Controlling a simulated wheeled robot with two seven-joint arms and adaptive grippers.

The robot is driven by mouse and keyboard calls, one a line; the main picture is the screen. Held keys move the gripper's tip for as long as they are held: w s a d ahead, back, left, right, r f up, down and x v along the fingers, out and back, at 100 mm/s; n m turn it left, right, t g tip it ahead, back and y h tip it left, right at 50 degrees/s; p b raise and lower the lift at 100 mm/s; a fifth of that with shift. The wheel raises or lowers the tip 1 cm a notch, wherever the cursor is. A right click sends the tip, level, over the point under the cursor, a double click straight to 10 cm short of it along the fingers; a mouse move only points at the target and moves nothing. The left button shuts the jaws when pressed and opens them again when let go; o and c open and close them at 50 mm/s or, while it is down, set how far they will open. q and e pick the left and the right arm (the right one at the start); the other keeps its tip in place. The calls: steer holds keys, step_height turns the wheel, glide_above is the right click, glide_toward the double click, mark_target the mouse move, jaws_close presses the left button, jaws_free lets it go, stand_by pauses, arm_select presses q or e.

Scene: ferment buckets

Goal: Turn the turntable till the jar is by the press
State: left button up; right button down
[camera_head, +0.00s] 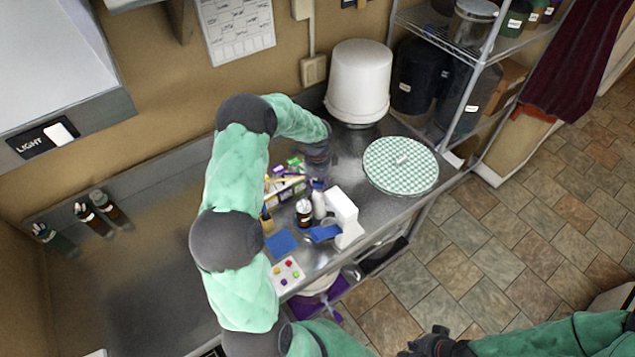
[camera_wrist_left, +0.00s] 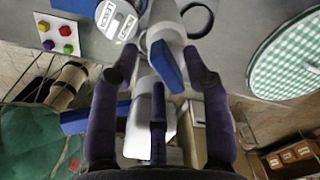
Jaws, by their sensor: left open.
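A round green-and-white checked disc (camera_head: 400,178), possibly the turntable, lies at the right of the metal bench with a small pale piece on it; it also shows in the left wrist view (camera_wrist_left: 292,62). A dark jar with a white label (camera_head: 304,213) stands among small items left of a white block-like device with a blue part (camera_head: 345,212), possibly the press. I cannot tell whether the jar rests on anything that turns. My left gripper (camera_head: 318,182) points down behind these items, its fingers (camera_wrist_left: 160,78) spread and empty. My right gripper (camera_head: 438,343) is low over the floor, its fingers unclear.
A white bucket (camera_head: 358,82) stands at the back of the bench. A wire shelf (camera_head: 478,58) with dark containers is right of it. A card with coloured knobs (camera_head: 287,271) and a blue pad (camera_head: 281,242) lie near the front edge. The bench's left side is mostly clear.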

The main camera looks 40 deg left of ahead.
arm_select(q)
steer(key=shift+w+a+f, duration=0.1)
steer(key=shift+f, duration=0.35)
jaws_close()
steer(key=shift+d+n+b, duration=0.2)
steer(key=shift+n+b, duration=1.55)
steer(key=shift+n, duration=0.25)
steer(key=shift+d+n+b, duration=0.2)
steer(key=shift+n+b, duration=1.45)
steer(key=shift+n, duration=0.75)
steer(key=shift+d+n+b, duration=0.2)
steer(key=shift+n+b, duration=1.1)
steer(key=shift+n, duration=1)
steer(key=shift+w+n+b, duration=0.1)
steer(key=shift+n+b, duration=0.75)
steer(key=shift+n, duration=1.05)
steer(key=shift+d+n, duration=0.1)
steer(key=shift+n, duration=0.3)
